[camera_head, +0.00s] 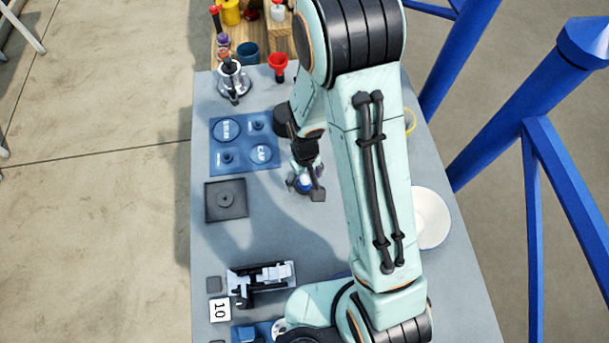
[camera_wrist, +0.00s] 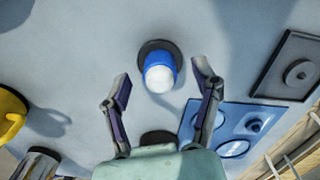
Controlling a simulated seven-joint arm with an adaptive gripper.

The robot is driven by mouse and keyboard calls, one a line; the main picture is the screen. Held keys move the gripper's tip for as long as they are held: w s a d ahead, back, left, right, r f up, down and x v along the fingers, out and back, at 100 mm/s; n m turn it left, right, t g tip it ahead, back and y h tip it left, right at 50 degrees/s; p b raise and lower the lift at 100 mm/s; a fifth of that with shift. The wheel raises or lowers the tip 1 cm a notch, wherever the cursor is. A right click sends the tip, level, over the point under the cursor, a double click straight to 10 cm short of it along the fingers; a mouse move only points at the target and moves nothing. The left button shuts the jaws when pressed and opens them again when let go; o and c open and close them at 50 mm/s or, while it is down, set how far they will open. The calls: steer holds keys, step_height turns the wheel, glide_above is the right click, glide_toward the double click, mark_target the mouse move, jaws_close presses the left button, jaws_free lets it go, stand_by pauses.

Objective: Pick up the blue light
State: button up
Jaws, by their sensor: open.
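The blue light (camera_wrist: 160,74) has a blue body and a white rounded top. In the wrist view it stands on a dark round base on the grey table (camera_wrist: 90,60), just beyond and between my open fingertips. My gripper (camera_wrist: 160,88) is open and empty, with one finger to each side of the light and a gap on both sides. In the head view the light (camera_head: 304,181) shows small and partly covered beneath my gripper (camera_head: 305,184).
A blue tray (camera_head: 217,165) with round recesses and a dark square plate (camera_head: 212,210) lie left of the gripper. A white plate (camera_head: 430,218) is at right. A yellow mug (camera_wrist: 10,112) shows in the wrist view.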

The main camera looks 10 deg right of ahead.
steer(key=shift+f, duration=0.55)
jaws_close()
steer(key=shift+r, duration=0.1)
